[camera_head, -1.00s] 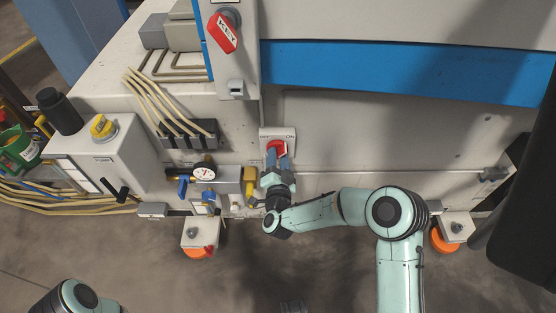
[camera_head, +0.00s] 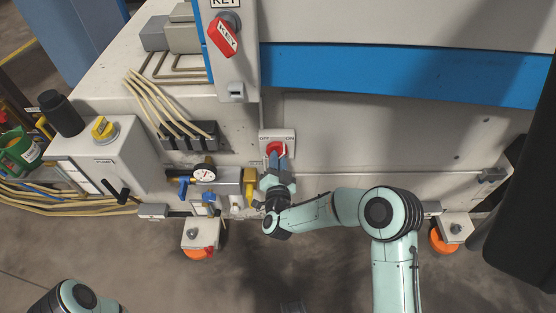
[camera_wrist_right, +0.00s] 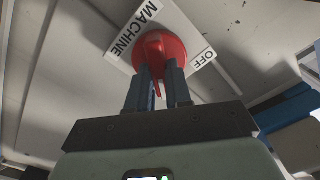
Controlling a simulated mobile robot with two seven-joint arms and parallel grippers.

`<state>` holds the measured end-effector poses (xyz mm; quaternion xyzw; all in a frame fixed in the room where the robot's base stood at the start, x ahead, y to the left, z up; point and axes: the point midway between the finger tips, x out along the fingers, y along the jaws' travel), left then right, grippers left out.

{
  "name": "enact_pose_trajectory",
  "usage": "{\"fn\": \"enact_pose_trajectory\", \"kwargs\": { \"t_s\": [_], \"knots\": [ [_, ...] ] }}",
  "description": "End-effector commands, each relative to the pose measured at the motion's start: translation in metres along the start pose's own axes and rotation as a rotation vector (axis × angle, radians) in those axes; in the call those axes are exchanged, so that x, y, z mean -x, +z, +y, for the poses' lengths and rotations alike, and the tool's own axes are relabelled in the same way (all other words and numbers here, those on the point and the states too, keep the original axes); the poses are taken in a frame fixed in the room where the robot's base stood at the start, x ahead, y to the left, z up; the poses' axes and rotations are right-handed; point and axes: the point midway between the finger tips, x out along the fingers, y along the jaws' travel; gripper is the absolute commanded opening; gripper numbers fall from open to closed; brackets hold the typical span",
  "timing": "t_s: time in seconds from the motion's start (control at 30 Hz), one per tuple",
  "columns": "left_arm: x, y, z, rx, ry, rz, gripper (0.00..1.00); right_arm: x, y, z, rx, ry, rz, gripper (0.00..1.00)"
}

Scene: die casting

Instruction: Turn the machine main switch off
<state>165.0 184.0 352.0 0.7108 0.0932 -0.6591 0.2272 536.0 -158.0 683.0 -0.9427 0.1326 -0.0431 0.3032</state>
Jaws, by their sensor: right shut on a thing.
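The machine main switch is a red rotary knob (camera_head: 276,148) on a white plate (camera_head: 291,136) on the machine's front. In the head view the plate reads OFF at left and ON at right. In the right wrist view the red knob (camera_wrist_right: 161,47) sits on its plate (camera_wrist_right: 125,38), with MACHINE and OFF legible. My right gripper (camera_head: 278,162) is shut on the knob's handle, its two fingers on either side of it. The fingers hide part of the handle, so its exact angle is hard to tell. My left gripper is outside the head view; only part of that arm shows.
Left of my right gripper are a yellow handle (camera_head: 250,186), a pressure gauge (camera_head: 204,173) and blue valves. A control box (camera_head: 103,158) with a yellow knob (camera_head: 104,129) stands further left. The panel right of the switch is clear.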

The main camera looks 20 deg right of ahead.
Motion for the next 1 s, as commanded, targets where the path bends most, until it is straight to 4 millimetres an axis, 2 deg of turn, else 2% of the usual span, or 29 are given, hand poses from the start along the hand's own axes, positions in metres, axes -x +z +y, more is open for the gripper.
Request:
{"fn": "enact_pose_trajectory", "kwargs": {
  "t_s": [0.73,1.0],
  "knots": [
    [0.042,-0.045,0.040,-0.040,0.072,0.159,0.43,0.001,0.000,-0.004,0.699,-0.001,-0.001,0.00],
    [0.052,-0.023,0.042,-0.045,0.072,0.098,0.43,0.001,0.001,-0.005,0.956,-0.002,-0.002,0.00]
  ]
}}
